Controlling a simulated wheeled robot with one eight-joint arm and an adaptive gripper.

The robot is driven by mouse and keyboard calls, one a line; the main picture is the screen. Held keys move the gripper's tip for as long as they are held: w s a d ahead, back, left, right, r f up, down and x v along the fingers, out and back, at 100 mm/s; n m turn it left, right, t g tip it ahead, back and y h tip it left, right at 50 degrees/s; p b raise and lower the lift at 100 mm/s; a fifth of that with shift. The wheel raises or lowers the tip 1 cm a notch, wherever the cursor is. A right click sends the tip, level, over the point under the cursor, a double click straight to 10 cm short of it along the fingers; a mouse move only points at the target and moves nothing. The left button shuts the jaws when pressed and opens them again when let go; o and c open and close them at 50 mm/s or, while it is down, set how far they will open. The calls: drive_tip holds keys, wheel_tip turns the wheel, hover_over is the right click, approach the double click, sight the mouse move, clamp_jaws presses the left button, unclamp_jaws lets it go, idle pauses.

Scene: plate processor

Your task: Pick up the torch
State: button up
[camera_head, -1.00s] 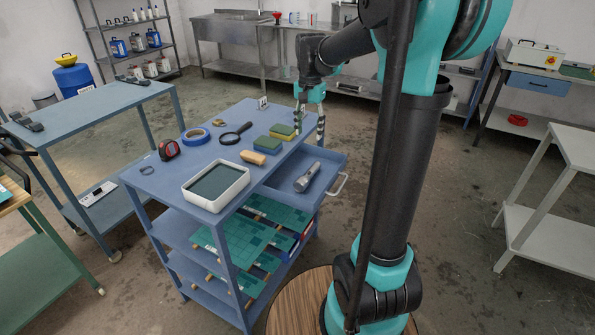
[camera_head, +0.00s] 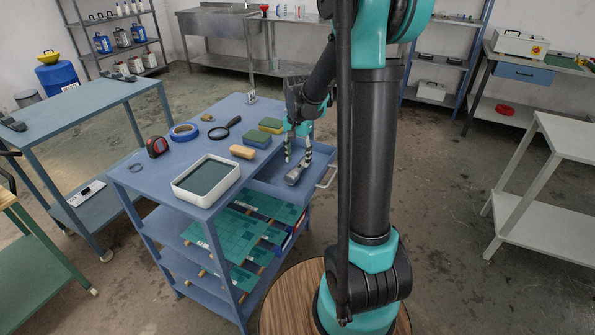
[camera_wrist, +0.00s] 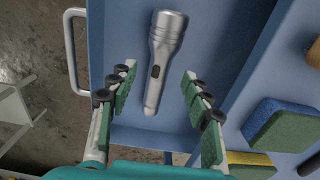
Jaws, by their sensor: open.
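The torch (camera_wrist: 163,60) is a silver metal flashlight with a dark button. It lies in the open blue drawer (camera_wrist: 222,38) of the cart. In the head view the torch (camera_head: 297,174) is partly behind my fingers. My gripper (camera_wrist: 157,88) is open, with its green-padded fingers on either side of the torch's handle end in the wrist view. The torch head points away from my palm. In the head view my gripper (camera_head: 297,158) hangs over the drawer. I cannot tell how high the fingertips are above the torch.
On the cart top are green and yellow sponges (camera_head: 270,126), a wooden-backed brush (camera_head: 242,152), a magnifier (camera_head: 224,129), blue tape (camera_head: 184,131), a tape measure (camera_head: 157,147) and a white tray (camera_head: 180,188). The drawer handle (camera_wrist: 72,50) sticks out at its front.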

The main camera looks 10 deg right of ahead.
sight(298, 167)
drive_tip(key=shift+f, duration=1.8)
drive_tip(key=shift+c, duration=0.6)
clamp_jaws()
